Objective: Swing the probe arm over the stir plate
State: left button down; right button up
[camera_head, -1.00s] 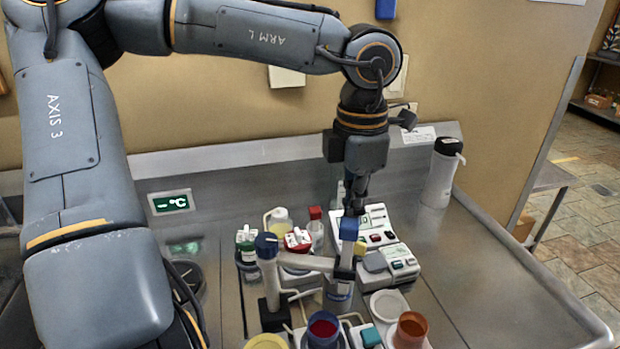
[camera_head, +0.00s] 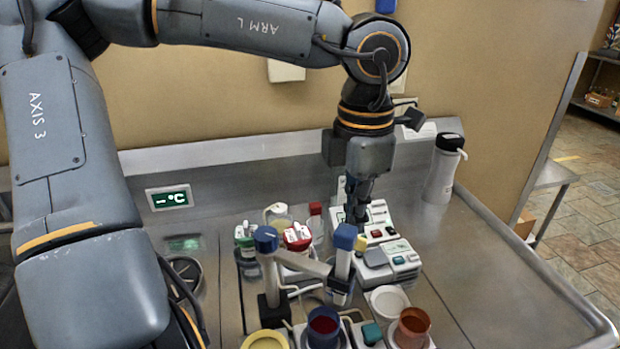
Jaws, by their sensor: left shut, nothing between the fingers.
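The probe arm (camera_head: 303,264) is a grey bar that runs right from an upright post with a blue cap (camera_head: 266,239). A grey upright probe (camera_head: 342,268) with a blue cap (camera_head: 345,236) stands at its outer end. My left gripper (camera_head: 356,214) points down, shut and empty, just behind and above the probe's cap. The cap hides part of its fingertips, so I cannot tell whether they touch. Which unit is the stir plate is unclear; a white unit with a grey square top (camera_head: 376,258) lies right of the probe. My right gripper is not in view.
A blue cup (camera_head: 323,325), an orange cup (camera_head: 412,322) and a white dish (camera_head: 389,302) stand in front. A green-labelled bottle (camera_head: 246,243) and a red-topped container (camera_head: 297,237) stand behind the arm. A white bottle (camera_head: 443,172) stands at back right. The right-hand bench is clear.

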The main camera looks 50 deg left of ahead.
aim_at(351, 231)
pick_arm(q)
jog(key=shift+s+d+f+b, duration=0.1)
jog(key=shift+s+d+b, duration=0.35)
jog(key=shift+s, duration=0.3)
jog(key=shift+s+d, duration=0.4)
jog(key=shift+s, duration=0.2)
jog(key=shift+w+a, duration=0.35)
jog(key=shift+w, duration=0.4)
notch_tip(351, 231, up, 6)
jog(key=p, duration=0.4)
